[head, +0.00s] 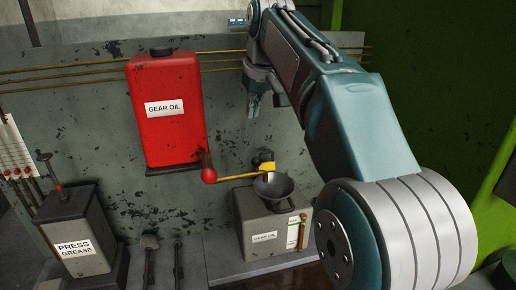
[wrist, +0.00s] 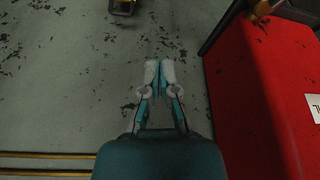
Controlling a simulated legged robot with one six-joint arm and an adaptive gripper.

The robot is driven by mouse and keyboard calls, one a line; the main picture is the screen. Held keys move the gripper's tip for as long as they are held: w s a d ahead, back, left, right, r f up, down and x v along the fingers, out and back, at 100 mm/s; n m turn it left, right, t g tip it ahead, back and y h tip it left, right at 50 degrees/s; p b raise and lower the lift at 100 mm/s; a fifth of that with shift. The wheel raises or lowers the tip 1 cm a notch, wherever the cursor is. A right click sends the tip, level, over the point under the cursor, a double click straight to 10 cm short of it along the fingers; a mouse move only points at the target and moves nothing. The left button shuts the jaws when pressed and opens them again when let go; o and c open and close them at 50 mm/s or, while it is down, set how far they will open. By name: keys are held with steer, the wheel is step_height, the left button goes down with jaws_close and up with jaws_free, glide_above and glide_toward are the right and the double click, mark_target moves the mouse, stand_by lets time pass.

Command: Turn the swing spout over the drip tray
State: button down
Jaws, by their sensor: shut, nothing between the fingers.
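The swing spout (head: 240,174) is a yellow arm with a red ball at its left end, set on a dark wall mount. Its yellow block end is above or just behind a dark funnel (head: 272,187) on a grey gear oil box (head: 262,222). I cannot pick out a drip tray for certain. My gripper (head: 253,105) is above the spout, apart from it, in front of the wall. In the wrist view its fingertips (wrist: 160,72) are together and empty.
A red gear oil tank (head: 168,125) hangs on the wall left of my gripper; it shows at right in the wrist view (wrist: 262,95). Yellow pipes (head: 60,68) run along the wall. A press grease unit (head: 78,228) stands at lower left. Bare wall lies between gripper and spout.

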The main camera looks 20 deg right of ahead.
step_height(320, 180, down, 10)
steer(key=shift+s+a, duration=0.3)
steer(key=shift+a, duration=0.15)
steer(key=shift+s+d, duration=0.1)
steer(key=shift+d, duration=0.05)
stand_by(0.4)
steer(key=shift+s+m, duration=0.25)
steer(key=shift+m, duration=0.05)
